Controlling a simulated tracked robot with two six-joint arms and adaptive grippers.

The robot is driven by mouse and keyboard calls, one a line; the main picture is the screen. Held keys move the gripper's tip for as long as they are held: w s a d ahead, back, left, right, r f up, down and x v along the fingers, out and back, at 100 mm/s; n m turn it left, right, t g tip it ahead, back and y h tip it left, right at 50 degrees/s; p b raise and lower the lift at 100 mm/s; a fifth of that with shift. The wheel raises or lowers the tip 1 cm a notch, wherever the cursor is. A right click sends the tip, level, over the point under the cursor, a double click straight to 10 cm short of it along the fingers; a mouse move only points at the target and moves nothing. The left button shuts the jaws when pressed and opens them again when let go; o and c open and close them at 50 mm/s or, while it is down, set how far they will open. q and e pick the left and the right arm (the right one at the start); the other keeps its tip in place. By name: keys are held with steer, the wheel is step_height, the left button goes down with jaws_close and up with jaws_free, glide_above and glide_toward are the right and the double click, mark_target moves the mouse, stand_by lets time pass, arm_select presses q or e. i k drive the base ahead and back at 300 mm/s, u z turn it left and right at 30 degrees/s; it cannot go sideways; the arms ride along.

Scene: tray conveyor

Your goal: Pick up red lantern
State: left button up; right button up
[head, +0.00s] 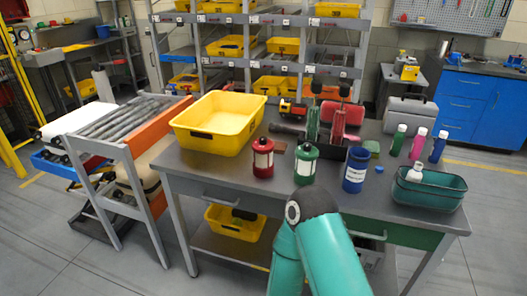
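The red lantern (263,160) stands upright on the grey workbench (225,180), just right of the big yellow bin. It has a pale middle band and a dark red top and base. A green lantern (306,163) of like shape stands close to its right, a small gap apart. Part of one of my teal arms rises from the bottom edge, with a dark joint in front of the bench. Neither of my grippers can be seen in the head view. Nothing covers the red lantern.
A yellow bin (188,128) stands left of the lanterns. To their right are a blue can (355,172), several bottles and a teal tub (430,197). Red and green tools with black handles stand behind. A roller conveyor (120,125) is at the left. Bare bench lies front-left of the lantern.

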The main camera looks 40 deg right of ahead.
mark_target(262, 164)
steer(key=z, duration=0.3)
steer(key=i, duration=1.15)
steer(key=z, duration=0.45)
